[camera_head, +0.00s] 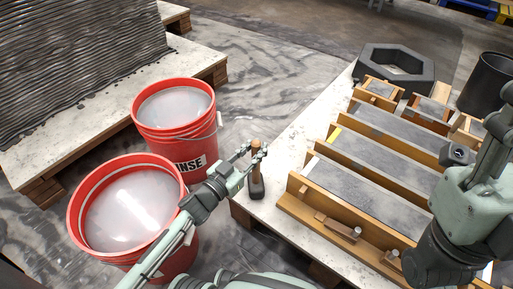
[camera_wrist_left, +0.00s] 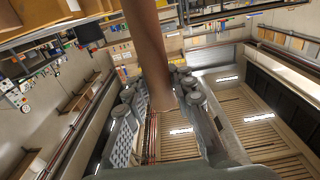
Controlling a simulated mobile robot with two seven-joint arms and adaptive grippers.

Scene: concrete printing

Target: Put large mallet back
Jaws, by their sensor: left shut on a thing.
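The large mallet shows in the head view with a brown wooden handle (camera_head: 257,143) and a dark head (camera_head: 257,187) at the bottom. It stands about upright at the near left corner of the pale table (camera_head: 286,157). My left gripper (camera_head: 256,152) is shut on the handle, above the head. I cannot tell whether the head touches the table. In the left wrist view the brown handle (camera_wrist_left: 148,50) runs between the two grey fingers of my left gripper (camera_wrist_left: 160,100). My right arm is at the right of the head view; its fingertips do not show.
Wooden moulds filled with grey concrete (camera_head: 370,188) cover much of the table right of the mallet. A dark hexagonal ring (camera_head: 425,72) and a black bucket (camera_head: 487,82) stand behind. Two red buckets (camera_head: 172,145) (camera_head: 82,228) of greyish liquid stand on the floor at left.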

